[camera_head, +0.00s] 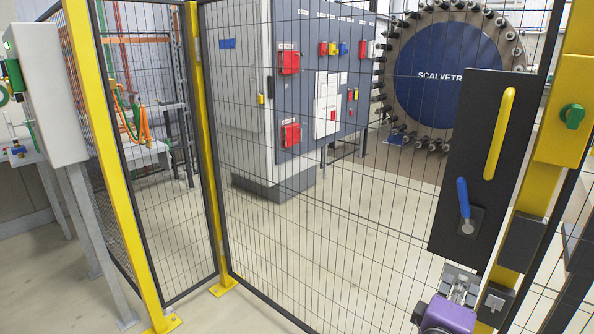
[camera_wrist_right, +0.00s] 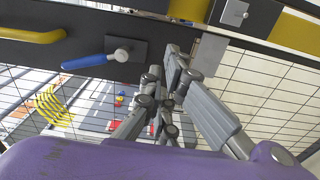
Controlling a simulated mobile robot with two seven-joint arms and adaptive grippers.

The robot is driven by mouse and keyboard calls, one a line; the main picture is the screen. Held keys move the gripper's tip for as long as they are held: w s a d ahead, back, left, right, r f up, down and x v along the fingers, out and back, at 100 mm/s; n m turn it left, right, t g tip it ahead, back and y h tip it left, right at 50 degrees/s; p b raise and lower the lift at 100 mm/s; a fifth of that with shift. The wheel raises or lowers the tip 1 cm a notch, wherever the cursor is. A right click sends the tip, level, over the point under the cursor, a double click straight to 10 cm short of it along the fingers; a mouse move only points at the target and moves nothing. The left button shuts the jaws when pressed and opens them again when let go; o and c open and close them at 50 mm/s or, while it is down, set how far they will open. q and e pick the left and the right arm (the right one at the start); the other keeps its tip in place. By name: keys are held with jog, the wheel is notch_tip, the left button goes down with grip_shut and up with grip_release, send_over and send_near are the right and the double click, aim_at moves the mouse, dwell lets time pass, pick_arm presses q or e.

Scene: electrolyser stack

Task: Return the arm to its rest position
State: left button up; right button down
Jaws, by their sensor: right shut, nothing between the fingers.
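My right gripper (camera_head: 460,283) is at the lower right of the head view, with its purple body below its grey fingers. It is just below the black lock plate (camera_head: 476,150) of the mesh gate. In the right wrist view the grey fingers (camera_wrist_right: 176,68) are drawn together, with nothing between them. In the wrist view the blue lever (camera_wrist_right: 88,62) lies to the left of the fingers. My left gripper is not in view.
The mesh gate (camera_head: 340,150) stands directly in front, beside yellow posts (camera_head: 207,140). A yellow handle (camera_head: 499,133) and a green knob (camera_head: 572,115) are at the right. Behind the mesh stand a grey cabinet (camera_head: 240,95) and a round blue stack end (camera_head: 435,95). Floor (camera_head: 240,312) at lower left is clear.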

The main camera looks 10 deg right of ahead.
jog(key=s+a+f+m+t+y+p, duration=0.1)
jog(key=s+a+f+m+y+p, duration=0.3)
jog(key=a+f+y, duration=0.85)
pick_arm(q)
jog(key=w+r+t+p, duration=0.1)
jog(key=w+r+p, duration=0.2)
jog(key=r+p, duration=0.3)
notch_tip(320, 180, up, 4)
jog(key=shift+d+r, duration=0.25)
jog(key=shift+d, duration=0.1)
pick_arm(e)
jog(key=s+a+f+m+g, duration=0.1)
jog(key=s+a+f, duration=0.2)
jog(key=s, duration=0.7)
jog(key=s+a+f+m+g+y, duration=0.1)
jog(key=s+a+f+g, duration=0.1)
jog(key=s, duration=0.7)
jog(key=s+a+f+m+g, duration=0.1)
jog(key=s+a+f, duration=0.4)
jog(key=s, duration=0.5)
jog(key=shift+s+a+m, duration=0.3)
jog(key=shift+s+a, duration=0.05)
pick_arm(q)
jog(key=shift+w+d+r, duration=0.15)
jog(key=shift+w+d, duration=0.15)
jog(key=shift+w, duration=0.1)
